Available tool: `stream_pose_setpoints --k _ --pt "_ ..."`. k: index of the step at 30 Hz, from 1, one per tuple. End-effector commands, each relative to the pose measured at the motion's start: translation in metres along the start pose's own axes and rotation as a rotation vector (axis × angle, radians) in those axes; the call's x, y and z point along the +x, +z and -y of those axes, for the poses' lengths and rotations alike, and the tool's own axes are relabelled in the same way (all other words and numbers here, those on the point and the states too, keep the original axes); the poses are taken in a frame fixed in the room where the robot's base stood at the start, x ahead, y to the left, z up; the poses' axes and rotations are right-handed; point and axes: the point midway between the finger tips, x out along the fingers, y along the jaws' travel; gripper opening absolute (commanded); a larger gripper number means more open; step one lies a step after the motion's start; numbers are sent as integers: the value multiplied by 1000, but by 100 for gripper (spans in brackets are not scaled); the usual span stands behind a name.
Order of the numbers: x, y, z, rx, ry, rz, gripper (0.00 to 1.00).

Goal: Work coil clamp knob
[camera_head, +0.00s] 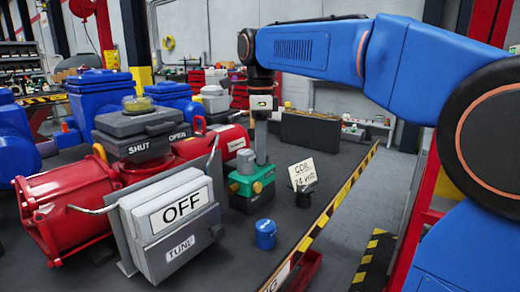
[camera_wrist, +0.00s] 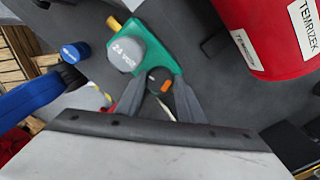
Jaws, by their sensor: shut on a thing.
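The coil clamp knob (camera_wrist: 159,81) is a small dark round knob with an orange mark in the wrist view. It sits on a green valve body (camera_wrist: 165,60) beside a grey coil (camera_wrist: 126,53) marked 24 volt. My gripper (camera_wrist: 160,90) has a finger on each side of the knob and is shut on it. In the head view my gripper (camera_head: 261,158) points straight down at the green valve body (camera_head: 255,188), behind the grey coil (camera_head: 244,163). The knob is hidden there.
A grey box (camera_head: 172,222) reading OFF and TUNE stands left, before a red actuator (camera_head: 70,208). A blue cap (camera_head: 265,234), a small black part (camera_head: 304,198) and a coil card (camera_head: 302,171) are nearby. A yellow-black striped edge (camera_head: 330,212) bounds the dark bench at right.

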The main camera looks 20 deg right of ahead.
Motion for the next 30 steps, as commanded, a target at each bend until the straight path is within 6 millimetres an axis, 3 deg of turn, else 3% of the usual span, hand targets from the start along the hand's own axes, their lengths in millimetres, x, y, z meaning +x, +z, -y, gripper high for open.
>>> stream_pose_setpoints --k 1,2,4,17,30 --pt "-1 0 0 0 -3 1 12" --pt "-1 0 0 0 -3 1 39" --pt "-1 0 0 0 -3 1 53" --pt "-9 0 0 -1 -2 1 53" --pt "-89 0 1 -1 -3 1 53"
